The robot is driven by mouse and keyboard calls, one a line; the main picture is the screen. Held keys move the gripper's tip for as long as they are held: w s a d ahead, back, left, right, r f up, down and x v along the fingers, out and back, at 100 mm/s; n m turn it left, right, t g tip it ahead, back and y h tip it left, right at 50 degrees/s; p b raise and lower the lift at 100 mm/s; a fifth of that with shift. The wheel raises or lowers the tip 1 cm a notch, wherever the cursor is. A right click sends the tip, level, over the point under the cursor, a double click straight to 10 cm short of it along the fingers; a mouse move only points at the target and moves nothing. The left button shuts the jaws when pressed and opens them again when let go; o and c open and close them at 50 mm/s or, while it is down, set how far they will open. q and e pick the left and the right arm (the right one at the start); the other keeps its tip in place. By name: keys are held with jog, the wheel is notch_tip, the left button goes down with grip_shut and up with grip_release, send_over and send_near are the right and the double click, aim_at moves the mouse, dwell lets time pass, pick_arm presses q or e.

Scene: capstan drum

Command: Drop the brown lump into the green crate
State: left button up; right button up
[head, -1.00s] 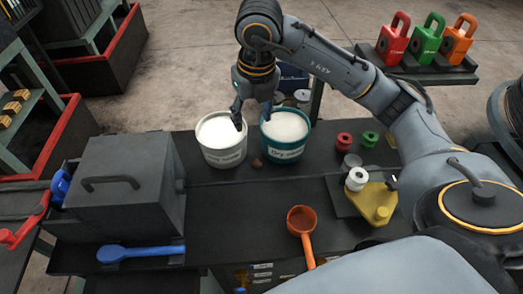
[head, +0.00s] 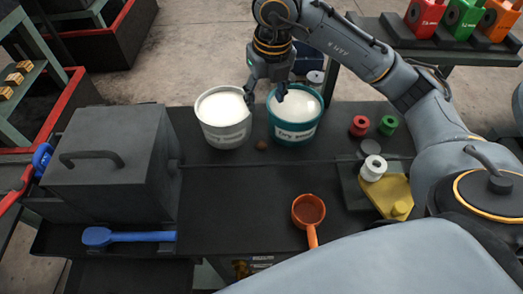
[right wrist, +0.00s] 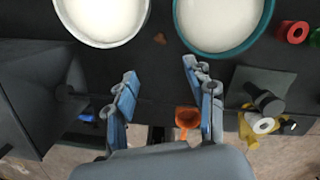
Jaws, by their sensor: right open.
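The brown lump (head: 262,145) is small and lies on the dark bench, in front of the gap between a white tub and a teal tub. In the right wrist view the lump (right wrist: 160,39) lies beyond my fingertips, near the middle. My right gripper (head: 266,94) is above the gap between the tubs, open and empty, pointing down. Its two blue-grey fingers (right wrist: 160,72) are spread apart in the right wrist view, not touching the lump. I cannot make out a green crate in either view. My left gripper is not in view.
The white tub (head: 224,133) and teal tub (head: 294,133), both with white contents, flank the lump. A grey lidded box (head: 105,150), a blue scoop (head: 125,237), an orange ladle (head: 308,212) and a yellow block (head: 397,197) are around. The central bench top is clear.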

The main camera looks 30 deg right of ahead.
notch_tip(320, 180, down, 3)
jog(key=b, duration=0.2)
jog(key=p, duration=0.2)
send_near(262, 142)
jog(key=f, duration=0.5)
jog(key=w+f, duration=0.1)
jog(key=f, duration=0.2)
jog(key=shift+w+f, duration=0.15)
jog(key=shift+f, duration=0.1)
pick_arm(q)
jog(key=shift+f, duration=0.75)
pick_arm(e)
jog(key=c, duration=0.8)
